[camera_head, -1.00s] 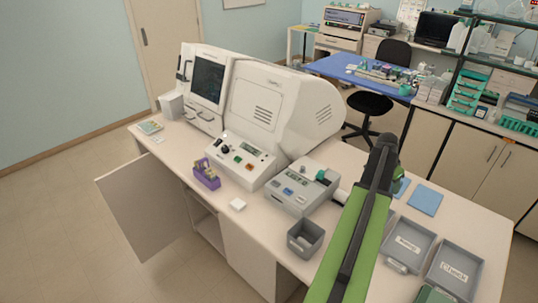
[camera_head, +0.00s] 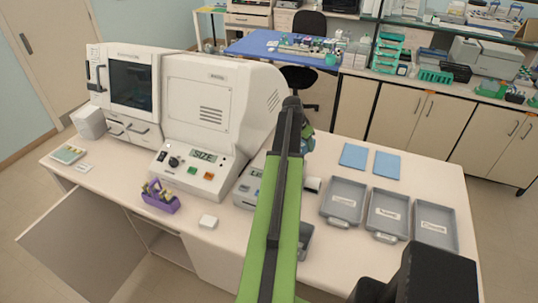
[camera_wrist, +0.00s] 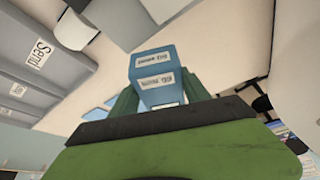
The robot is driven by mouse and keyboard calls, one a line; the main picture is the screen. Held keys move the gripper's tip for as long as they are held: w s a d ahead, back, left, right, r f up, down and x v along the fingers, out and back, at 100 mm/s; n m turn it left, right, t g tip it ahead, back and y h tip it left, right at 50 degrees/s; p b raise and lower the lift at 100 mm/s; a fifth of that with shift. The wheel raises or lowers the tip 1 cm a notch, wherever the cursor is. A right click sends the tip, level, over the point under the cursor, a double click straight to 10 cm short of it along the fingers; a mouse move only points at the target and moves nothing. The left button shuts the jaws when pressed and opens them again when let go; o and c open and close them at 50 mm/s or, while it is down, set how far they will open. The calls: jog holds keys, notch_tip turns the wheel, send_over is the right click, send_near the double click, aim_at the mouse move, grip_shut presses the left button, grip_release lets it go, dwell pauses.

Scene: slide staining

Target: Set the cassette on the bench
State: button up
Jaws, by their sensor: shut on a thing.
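The cassette (camera_wrist: 158,72) is a light blue block with white printed labels, in the middle of the wrist view. My gripper (camera_wrist: 160,98) is shut on it, with one green finger on each side. The bench (camera_head: 330,240) is pale and shows beyond the cassette in the wrist view. I cannot tell how high the cassette is above the bench.
A large white machine (camera_head: 215,110) stands at the back left of the bench. A grey device (camera_head: 243,192) is partly behind my arm. Grey labelled trays (camera_head: 388,214) are on the right, blue mats (camera_head: 354,155) behind them. A purple holder (camera_head: 160,197) is front left.

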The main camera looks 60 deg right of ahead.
jog(key=w+d+f+b, duration=0.1)
jog(key=w+d+f, duration=0.1)
jog(key=w+d+f+b, duration=0.1)
jog(key=w+f+b, duration=0.1)
jog(key=w+d+f+b, duration=0.1)
jog(key=w+d+f, duration=0.1)
jog(key=w, duration=0.1)
jog(key=shift+w+d+b, duration=0.1)
jog(key=shift+d+b, duration=0.2)
jog(key=shift+b, duration=0.1)
jog(key=shift+w, duration=0.35)
notch_tip(320, 180, down, 4)
jog(key=b, duration=0.4)
jog(key=shift+f, duration=0.15)
jog(key=shift+s+r, duration=0.1)
jog(key=shift+r, duration=0.2)
jog(key=shift+f, duration=0.25)
jog(key=o, duration=1.6)
jog(key=shift+r, duration=0.1)
jog(key=p+v, duration=1)
jog(key=v, duration=0.1)
jog(key=shift+r+p, duration=0.35)
jog(key=shift+p, duration=0.05)
jog(key=shift+o, duration=0.4)
jog(key=shift+a+r+p, duration=0.25)
jog(key=shift+r+p, duration=0.1)
